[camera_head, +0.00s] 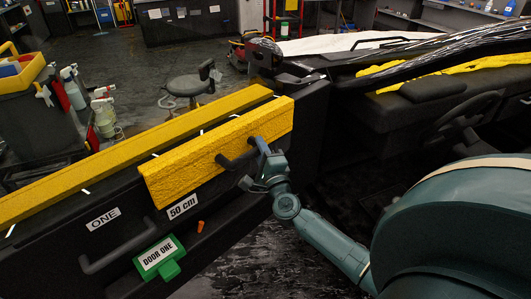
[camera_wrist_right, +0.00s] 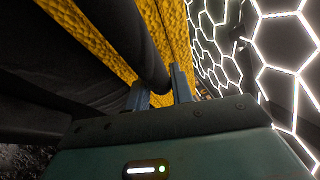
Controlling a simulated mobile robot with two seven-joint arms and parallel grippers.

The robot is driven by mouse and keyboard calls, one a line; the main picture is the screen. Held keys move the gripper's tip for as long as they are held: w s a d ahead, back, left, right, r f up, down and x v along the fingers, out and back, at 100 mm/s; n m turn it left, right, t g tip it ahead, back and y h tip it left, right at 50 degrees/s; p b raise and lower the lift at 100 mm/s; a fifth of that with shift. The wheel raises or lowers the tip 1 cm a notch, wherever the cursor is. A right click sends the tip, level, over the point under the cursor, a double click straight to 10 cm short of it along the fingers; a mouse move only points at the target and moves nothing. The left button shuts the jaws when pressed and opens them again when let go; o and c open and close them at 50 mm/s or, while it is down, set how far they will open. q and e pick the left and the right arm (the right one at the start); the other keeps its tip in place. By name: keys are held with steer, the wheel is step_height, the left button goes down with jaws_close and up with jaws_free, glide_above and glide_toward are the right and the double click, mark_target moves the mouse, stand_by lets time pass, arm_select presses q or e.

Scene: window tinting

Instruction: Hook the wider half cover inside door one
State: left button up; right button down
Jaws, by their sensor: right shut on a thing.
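The yellow half cover (camera_head: 195,165) with a black bar handle is at the near, inside face of door one (camera_head: 60,238), close to its top edge and tilted. I cannot tell whether it touches the door or its edge is hooked. My right gripper (camera_head: 258,150) is shut on its handle. In the right wrist view, the fingers (camera_wrist_right: 160,92) stand around the dark handle in front of the yellow cover (camera_wrist_right: 150,25). A long yellow strip (camera_head: 60,187) runs along the door's far top side. My left gripper is not in view.
The door carries "ONE" (camera_head: 103,219) and "50 cm" (camera_head: 183,207) labels, a black pull handle (camera_head: 118,250) and a green "DOOR ONE" tag (camera_head: 159,256). The car interior with its steering wheel (camera_head: 465,118) is at the right. A stool (camera_head: 190,84) stands beyond the door.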

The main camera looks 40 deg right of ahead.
mark_target(250, 147)
steer(key=w, duration=0.2)
steer(key=w+b, duration=0.1)
steer(key=shift+w+a+f, duration=0.15)
steer(key=shift+a+f, duration=0.15)
steer(key=shift+f, duration=0.05)
steer(key=shift+f+b, duration=0.3)
steer(key=shift+b, duration=0.05)
steer(key=shift+f+b, duration=0.5)
steer(key=shift+f, duration=0.05)
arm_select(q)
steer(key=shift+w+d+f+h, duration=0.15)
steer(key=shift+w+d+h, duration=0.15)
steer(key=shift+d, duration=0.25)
arm_select(e)
steer(key=shift+f, duration=0.15)
steer(key=c, duration=1.2)
jaws_free()
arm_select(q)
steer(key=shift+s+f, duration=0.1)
arm_select(e)
steer(key=shift+o, duration=0.3)
